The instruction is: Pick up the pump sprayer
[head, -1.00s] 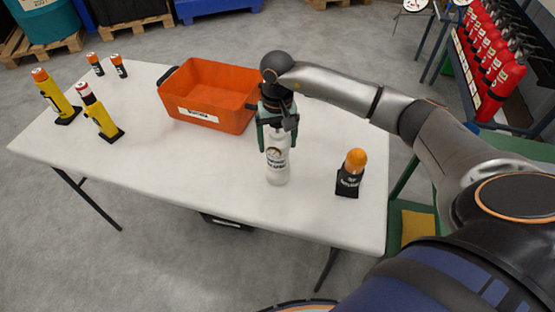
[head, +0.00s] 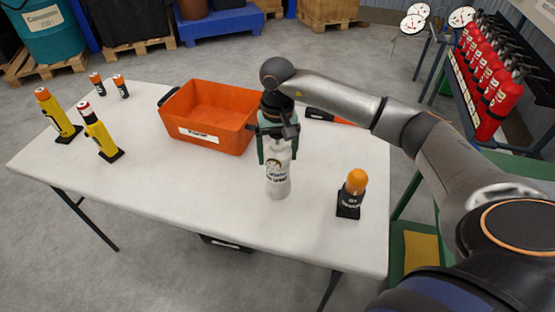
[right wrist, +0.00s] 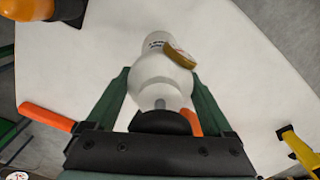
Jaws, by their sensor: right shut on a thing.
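The pump sprayer (head: 278,183) is a white bottle with a printed label, upright at the middle of the white table. My right gripper (head: 276,158) comes down from above, its green fingers shut on the bottle's upper part. In the right wrist view the white bottle (right wrist: 160,65) lies between the two fingers (right wrist: 160,100), with its black top (right wrist: 160,122) close to the palm. The gripper hides the top in the head view. The bottle seems slightly higher, but I cannot tell whether its base clears the table. My left gripper is not in view.
An orange bin (head: 212,112) stands just left of my right gripper. An orange-topped beacon (head: 352,197) stands to the right. An orange-and-black tool (head: 325,117) lies behind. Yellow torches (head: 100,135) stand at the left. The table's front left is clear.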

